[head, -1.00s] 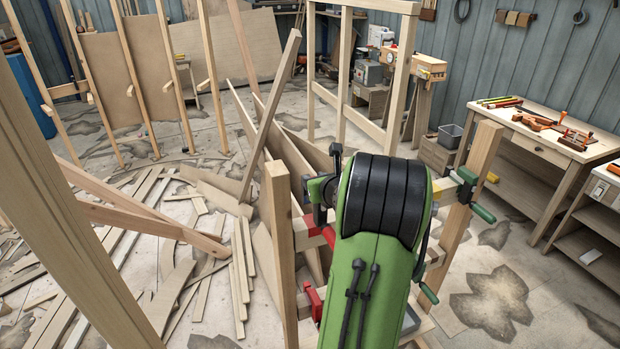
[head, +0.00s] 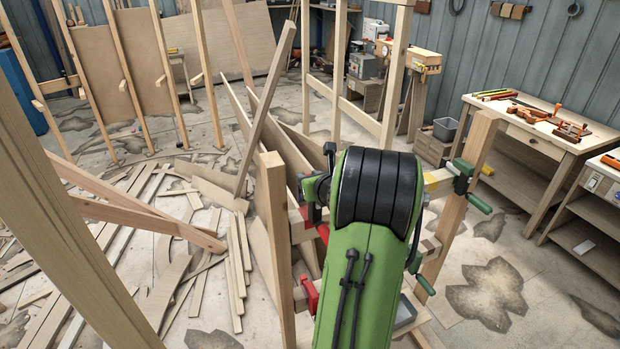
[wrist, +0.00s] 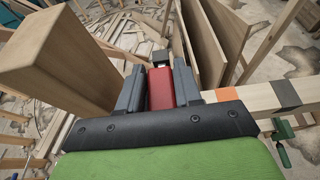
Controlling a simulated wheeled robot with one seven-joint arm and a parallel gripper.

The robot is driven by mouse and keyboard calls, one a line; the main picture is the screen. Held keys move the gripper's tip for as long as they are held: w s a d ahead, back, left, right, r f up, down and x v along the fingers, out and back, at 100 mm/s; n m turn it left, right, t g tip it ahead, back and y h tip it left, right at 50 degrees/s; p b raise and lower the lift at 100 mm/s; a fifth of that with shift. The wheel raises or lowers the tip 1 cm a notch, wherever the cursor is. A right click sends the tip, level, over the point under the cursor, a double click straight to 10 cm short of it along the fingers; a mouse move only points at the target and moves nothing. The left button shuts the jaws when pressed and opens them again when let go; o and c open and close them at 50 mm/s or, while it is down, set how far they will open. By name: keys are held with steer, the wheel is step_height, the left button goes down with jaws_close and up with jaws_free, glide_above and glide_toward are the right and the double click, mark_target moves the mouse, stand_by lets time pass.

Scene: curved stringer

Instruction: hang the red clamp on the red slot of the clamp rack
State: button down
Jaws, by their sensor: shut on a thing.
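My gripper (wrist: 160,90) is shut on the red clamp (wrist: 160,88), whose red body shows between the two grey fingers in the wrist view. In the head view, my green and black arm hides the fingers and most of the clamp. The clamp rack is a wooden frame with two posts (head: 272,240) and crossbars, right in front of me. A red patch (head: 307,214) shows on the left of its upper bar, close beside my gripper. In the wrist view, the bar (wrist: 257,97) emerges right of the fingers with orange and grey marks. Contact between clamp and bar is hidden.
Green clamps (head: 463,176) hang at the rack's right post, by a yellow mark. Another red part (head: 309,293) sits on the lower bar. A post (wrist: 62,62) stands close left of my fingers. Leaning boards (head: 272,130) stand behind; a workbench (head: 545,140) is at right.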

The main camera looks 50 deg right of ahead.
steer(key=shift+f+b, duration=1.25)
steer(key=shift+f, duration=0.5)
steer(key=shift+f+b, duration=1.05)
steer(key=shift+f, duration=0.4)
steer(key=shift+f+b, duration=0.3)
steer(key=shift+f, duration=0.2)
